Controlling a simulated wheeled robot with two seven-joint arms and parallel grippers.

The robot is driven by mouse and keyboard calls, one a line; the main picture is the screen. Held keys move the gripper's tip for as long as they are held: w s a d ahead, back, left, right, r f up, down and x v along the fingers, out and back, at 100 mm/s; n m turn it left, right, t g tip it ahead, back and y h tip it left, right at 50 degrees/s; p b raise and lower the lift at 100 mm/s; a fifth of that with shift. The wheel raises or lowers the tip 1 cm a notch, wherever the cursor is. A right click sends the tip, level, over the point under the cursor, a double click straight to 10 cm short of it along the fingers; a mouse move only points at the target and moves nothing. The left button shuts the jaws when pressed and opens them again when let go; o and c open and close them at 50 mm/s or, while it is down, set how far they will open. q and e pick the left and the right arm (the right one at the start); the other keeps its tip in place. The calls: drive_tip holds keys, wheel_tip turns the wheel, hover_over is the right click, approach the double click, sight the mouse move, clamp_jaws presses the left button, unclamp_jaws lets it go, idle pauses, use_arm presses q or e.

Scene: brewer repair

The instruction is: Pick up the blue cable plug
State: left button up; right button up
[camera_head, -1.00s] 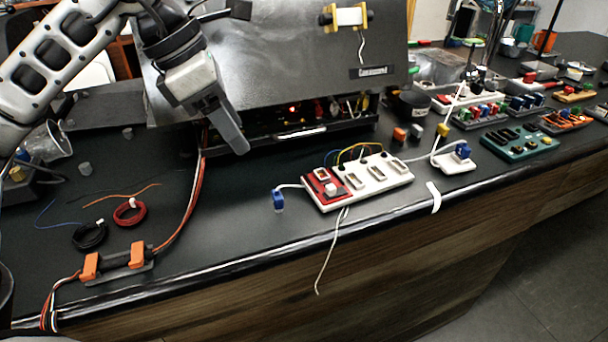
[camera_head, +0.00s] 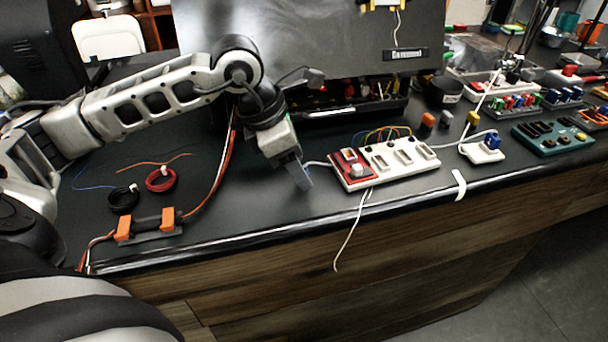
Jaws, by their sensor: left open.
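My left gripper (camera_head: 301,178) is open and points down at the left end of a white power strip (camera_head: 408,172). A short white cable (camera_head: 317,164) runs from the strip to the gripper's fingers. The blue plug at this cable's end is hidden behind the fingers, so I cannot tell whether they touch it or stand around it. Another blue plug (camera_head: 492,141) sits on a small white block (camera_head: 482,153) to the right of the strip. My right gripper is out of view.
A dark machine (camera_head: 335,35) with an open lower bay stands behind. Black (camera_head: 122,199) and red (camera_head: 160,179) wire coils and an orange-ended holder (camera_head: 150,226) lie at left. Loose wires run up beside my left arm. The table's front edge is close to the strip.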

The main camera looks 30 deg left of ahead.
use_arm(q)
drive_tip(key=shift+x, duration=0.9)
drive_tip(key=shift+r, duration=0.1)
drive_tip(key=c, duration=1)
drive_tip(key=shift+r, duration=0.1)
drive_tip(key=shift+c, duration=0.2)
